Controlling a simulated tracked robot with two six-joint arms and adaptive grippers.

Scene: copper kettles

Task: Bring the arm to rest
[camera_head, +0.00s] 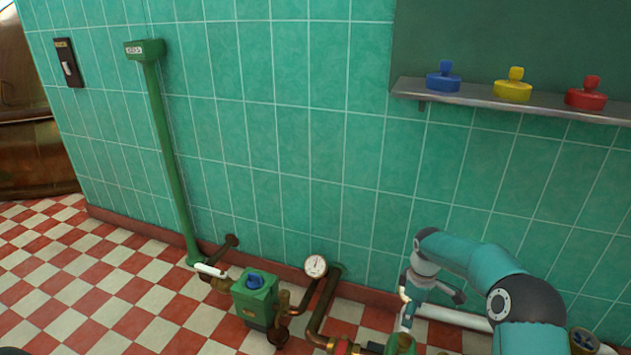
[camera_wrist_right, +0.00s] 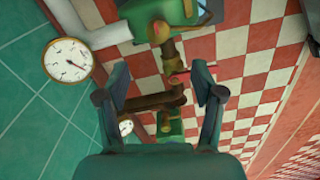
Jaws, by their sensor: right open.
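My right gripper (camera_head: 431,305) is at the lower right in the head view, at the end of my teal right arm (camera_head: 478,262). It is low in front of the green tiled wall, above the pipework. In the right wrist view, the two fingers of the right gripper (camera_wrist_right: 158,75) are spread apart with nothing held between them. Brass pipe fittings with a small red handle (camera_wrist_right: 180,77) show beyond the gap. I cannot tell how close the fingers are to them. My left gripper is in neither view.
A green box with a blue knob (camera_head: 256,283) and a round gauge (camera_head: 316,266) stand along the pipes by the wall. A shelf (camera_head: 468,96) holds blue, yellow and red knobbed pieces. The checkered floor at left (camera_head: 90,285) is clear.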

